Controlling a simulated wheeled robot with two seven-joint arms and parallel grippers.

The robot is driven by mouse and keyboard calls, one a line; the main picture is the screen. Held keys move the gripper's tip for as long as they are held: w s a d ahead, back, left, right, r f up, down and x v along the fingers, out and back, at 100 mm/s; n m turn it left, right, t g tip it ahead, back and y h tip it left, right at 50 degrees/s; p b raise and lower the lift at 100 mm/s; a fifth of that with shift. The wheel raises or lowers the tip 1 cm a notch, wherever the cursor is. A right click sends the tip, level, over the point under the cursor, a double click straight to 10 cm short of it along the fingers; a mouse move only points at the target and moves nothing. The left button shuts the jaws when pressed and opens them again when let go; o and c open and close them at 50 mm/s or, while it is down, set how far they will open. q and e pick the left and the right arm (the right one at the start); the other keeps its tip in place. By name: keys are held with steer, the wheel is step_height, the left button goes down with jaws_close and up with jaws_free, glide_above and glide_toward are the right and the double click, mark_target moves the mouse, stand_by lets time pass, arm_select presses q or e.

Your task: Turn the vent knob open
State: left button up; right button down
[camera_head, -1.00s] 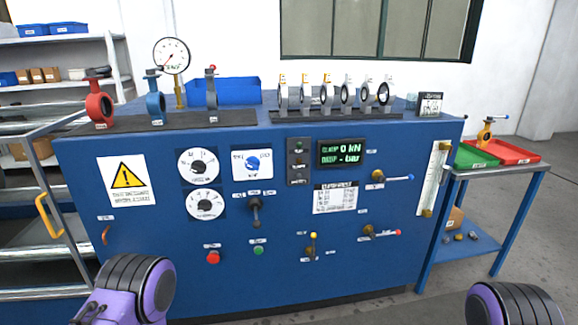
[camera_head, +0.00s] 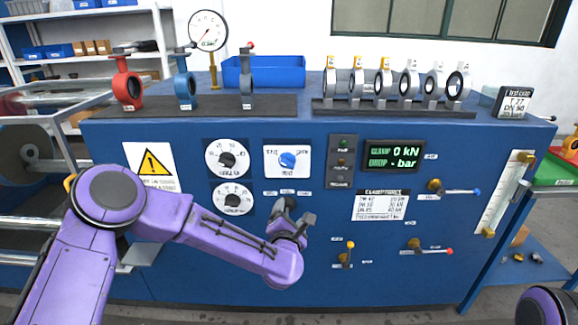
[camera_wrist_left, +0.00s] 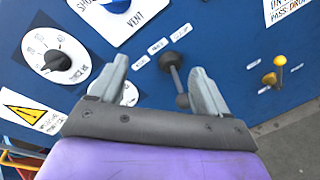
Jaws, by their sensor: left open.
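A blue knob (camera_head: 288,160) sits on a white plate on the blue panel in the head view. In the left wrist view, this knob (camera_wrist_left: 117,5) is cut by the top edge, and the word VENT is printed beside it. My left gripper (camera_head: 298,210) is open in front of the panel, below and apart from the blue knob. In the left wrist view, a black lever (camera_wrist_left: 174,70) with a round end shows between the open fingers (camera_wrist_left: 160,80). I cannot tell if they touch it. My right gripper is not in view.
Two white dials (camera_head: 226,159) are left of the knob. A display (camera_head: 394,156) and several valve handles (camera_head: 455,190) are to the right. Rings on stands (camera_head: 395,85) line the bench top. A side table (camera_head: 553,208) stands at right.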

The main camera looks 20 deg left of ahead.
mark_target(288, 164)
arm_select(q)
steer(key=w+a+r+n+t+y, duration=0.15)
steer(key=w+r+n, duration=0.25)
steer(key=r, duration=0.4)
steer(key=x, duration=0.3)
steer(key=p+x, duration=0.1)
steer(key=x, duration=0.2)
steer(key=p+x, duration=0.1)
steer(key=x, duration=0.2)
steer(key=shift+w+a+f, duration=0.1)
steer(key=shift+w+a, duration=0.05)
steer(key=shift+a, duration=0.2)
steer(key=c, duration=1)
